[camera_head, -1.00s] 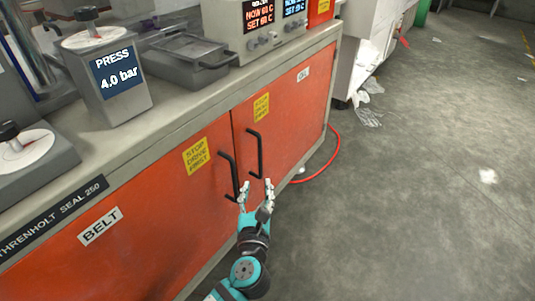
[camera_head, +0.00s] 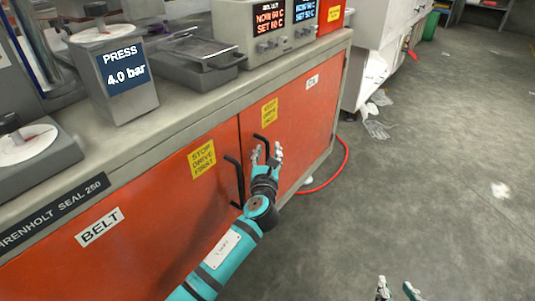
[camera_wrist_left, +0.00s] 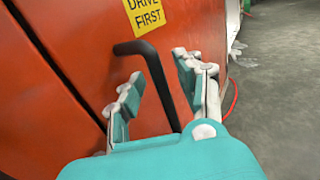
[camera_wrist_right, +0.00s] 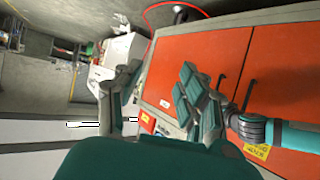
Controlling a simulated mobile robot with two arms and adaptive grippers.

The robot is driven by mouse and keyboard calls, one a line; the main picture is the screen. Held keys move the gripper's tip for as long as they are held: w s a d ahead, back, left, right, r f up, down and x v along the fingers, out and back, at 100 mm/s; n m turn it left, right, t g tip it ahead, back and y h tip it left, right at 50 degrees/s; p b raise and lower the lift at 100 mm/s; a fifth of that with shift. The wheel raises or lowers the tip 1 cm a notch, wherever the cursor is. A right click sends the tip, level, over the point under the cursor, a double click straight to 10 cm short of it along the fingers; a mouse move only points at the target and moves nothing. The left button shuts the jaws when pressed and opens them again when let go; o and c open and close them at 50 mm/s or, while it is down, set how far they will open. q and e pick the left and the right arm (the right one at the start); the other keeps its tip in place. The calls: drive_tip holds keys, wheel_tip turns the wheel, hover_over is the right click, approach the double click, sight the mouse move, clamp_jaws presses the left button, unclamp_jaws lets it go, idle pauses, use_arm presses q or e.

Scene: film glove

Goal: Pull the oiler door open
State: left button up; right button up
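The oiler door (camera_head: 300,115) is the right orange door, with a small white label near its top right; it looks shut. Its black bar handle (camera_head: 260,138) is mostly hidden behind my left gripper (camera_head: 267,153). In the left wrist view the handle (camera_wrist_left: 157,75) runs between the two open fingers of my left gripper (camera_wrist_left: 158,80), with gaps showing beside it. I cannot tell whether a finger touches it. My right gripper (camera_head: 398,290) is open and empty, low over the floor, away from the cabinet; its fingers also show in the right wrist view (camera_wrist_right: 160,105).
The belt door (camera_head: 150,210) with its own black handle (camera_head: 235,178) adjoins on the left. The counter above holds a press unit (camera_head: 122,75) and a controller box (camera_head: 265,30). A red hose (camera_head: 335,172) lies on the floor.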

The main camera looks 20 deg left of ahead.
use_arm(q)
drive_tip(key=shift+w+a, duration=0.1)
drive_tip(key=shift+w, duration=0.3)
clamp_jaws()
idle(0.4)
